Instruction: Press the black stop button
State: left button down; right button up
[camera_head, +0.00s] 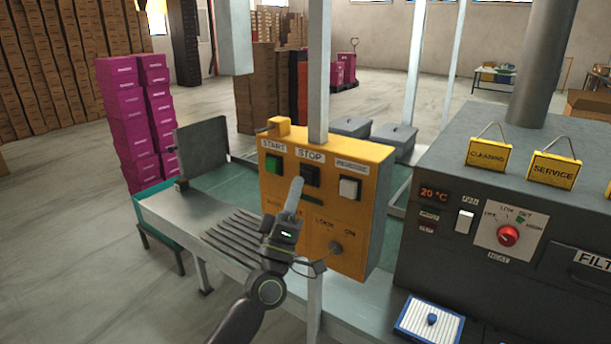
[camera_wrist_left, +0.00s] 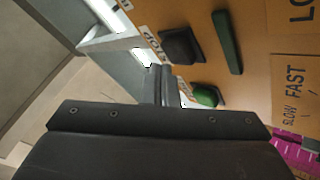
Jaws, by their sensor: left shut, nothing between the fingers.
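The black stop button (camera_head: 311,174) sits under the STOP label on the yellow control box (camera_head: 375,165). It also shows in the left wrist view (camera_wrist_left: 181,44), standing out from the panel. My left gripper (camera_head: 298,183) is shut and empty, its fingertips just in front of the box at the lower left of the button. In the left wrist view, the closed fingers (camera_wrist_left: 160,77) end beside the black button. I cannot tell whether they touch it. My right gripper is not in view.
The green start button (camera_head: 273,163) is left of the stop button and a white button (camera_head: 348,188) is right. A knob (camera_head: 335,248) sits lower on the box. A grey machine (camera_head: 405,255) with a red dial (camera_head: 508,236) stands at right.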

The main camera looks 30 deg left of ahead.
pick_arm(q)
jog(key=shift+s, duration=0.1)
jog(key=s, duration=0.2)
jog(key=s+p, duration=0.1)
jog(key=s, duration=0.2)
jog(key=shift+a+p, duration=0.2)
jog(key=shift+p, duration=0.1)
dwell(0.8)
